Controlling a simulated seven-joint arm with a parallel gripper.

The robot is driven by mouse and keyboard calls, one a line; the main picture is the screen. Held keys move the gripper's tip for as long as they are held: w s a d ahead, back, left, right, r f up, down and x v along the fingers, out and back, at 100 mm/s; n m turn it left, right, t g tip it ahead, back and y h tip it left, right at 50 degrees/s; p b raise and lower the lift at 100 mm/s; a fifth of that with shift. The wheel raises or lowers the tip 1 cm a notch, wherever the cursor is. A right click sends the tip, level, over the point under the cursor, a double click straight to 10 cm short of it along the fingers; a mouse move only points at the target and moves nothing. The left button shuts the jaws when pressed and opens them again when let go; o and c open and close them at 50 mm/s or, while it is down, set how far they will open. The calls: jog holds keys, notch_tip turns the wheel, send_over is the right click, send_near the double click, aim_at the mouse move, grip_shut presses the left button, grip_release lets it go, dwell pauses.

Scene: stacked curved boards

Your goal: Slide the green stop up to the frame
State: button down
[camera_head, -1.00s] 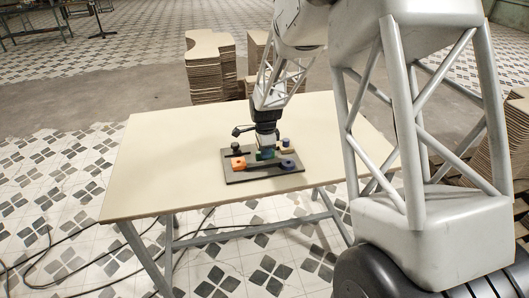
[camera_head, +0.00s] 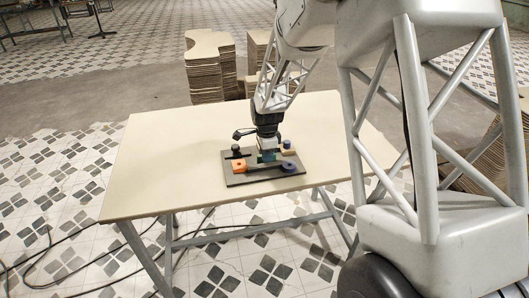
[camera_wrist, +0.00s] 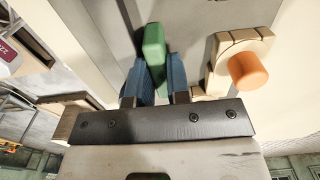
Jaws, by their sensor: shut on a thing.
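The green stop (camera_wrist: 153,48) shows in the wrist view as an upright, rounded green block between the two blue fingers. My gripper (camera_wrist: 160,72) is shut on it. In the head view my gripper (camera_head: 267,158) is low over the dark board (camera_head: 250,181) on the table. The stop is mostly hidden there by the fingers. I cannot tell which part is the frame, nor whether the stop touches it.
The board also carries an orange block (camera_head: 239,164), a blue round piece (camera_head: 288,168), a black knob (camera_head: 236,150) and a tan-and-blue piece (camera_head: 286,149). In the wrist view an orange cylinder (camera_wrist: 248,71) on a cream bracket (camera_wrist: 226,47) stands right of my fingers. The tabletop (camera_head: 160,160) around the board is clear.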

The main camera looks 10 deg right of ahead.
jog(key=shift+s, duration=0.2)
jog(key=shift+s, duration=0.45)
jog(key=c, duration=1.1)
grip_release()
jog(key=shift+r, duration=3.55)
jog(key=shift+s, duration=0.1)
